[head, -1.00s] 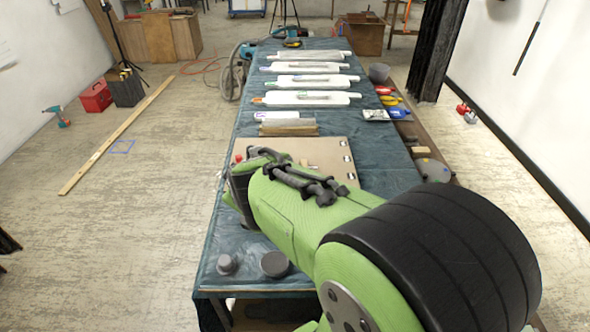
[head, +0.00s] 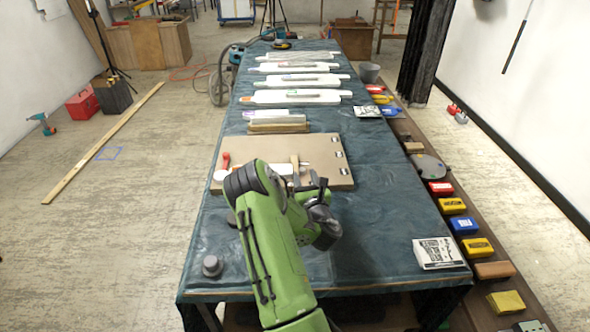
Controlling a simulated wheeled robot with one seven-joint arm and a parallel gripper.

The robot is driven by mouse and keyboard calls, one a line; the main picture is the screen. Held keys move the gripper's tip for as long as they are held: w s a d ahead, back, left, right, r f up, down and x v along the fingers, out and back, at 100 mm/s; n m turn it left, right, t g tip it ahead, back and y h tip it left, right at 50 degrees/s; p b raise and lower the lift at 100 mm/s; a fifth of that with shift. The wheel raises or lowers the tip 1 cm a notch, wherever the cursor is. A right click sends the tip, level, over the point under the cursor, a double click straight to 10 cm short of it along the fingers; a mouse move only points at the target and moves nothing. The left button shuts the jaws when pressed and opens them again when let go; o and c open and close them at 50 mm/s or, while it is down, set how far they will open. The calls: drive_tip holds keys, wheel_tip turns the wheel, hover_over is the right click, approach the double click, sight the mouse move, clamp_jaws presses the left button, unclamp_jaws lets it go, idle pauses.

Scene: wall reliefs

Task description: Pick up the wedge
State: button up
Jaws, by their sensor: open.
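I cannot pick out a wedge for certain. A small upright wooden piece (head: 295,162) stands on the tan board in the middle of the table, in the head view. It is too small to tell its shape, and my arm covers part of the board in front of it. My green arm rises from the bottom and bends over the near edge of the board. The end of the arm is turned away behind its dark wrist, and my gripper's fingers cannot be made out.
The tan board (head: 240,150) lies on the blue-covered table (head: 370,230), with a red-handled tool (head: 226,160) on it. Long white pieces lie farther back. A grey cylinder (head: 211,266) and a white box (head: 439,253) stand near the front. Coloured boxes line the right-hand shelf. The table's right front is mostly clear.

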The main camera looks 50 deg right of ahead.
wheel_tip(320, 180, down, 7)
drive_tip(key=b, duration=0.3)
drive_tip(key=shift+b, duration=0.35)
drive_tip(key=shift+w+d, duration=0.15)
drive_tip(key=shift+w, duration=0.1)
drive_tip(key=p, duration=0.5)
approach(294, 167)
drive_tip(key=x, duration=0.3)
drive_tip(key=shift+w+d, duration=0.1)
drive_tip(key=shift+d, duration=0.2)
drive_tip(key=shift+w+d+f, duration=0.15)
drive_tip(key=shift+w, duration=0.05)
clamp_jaws()
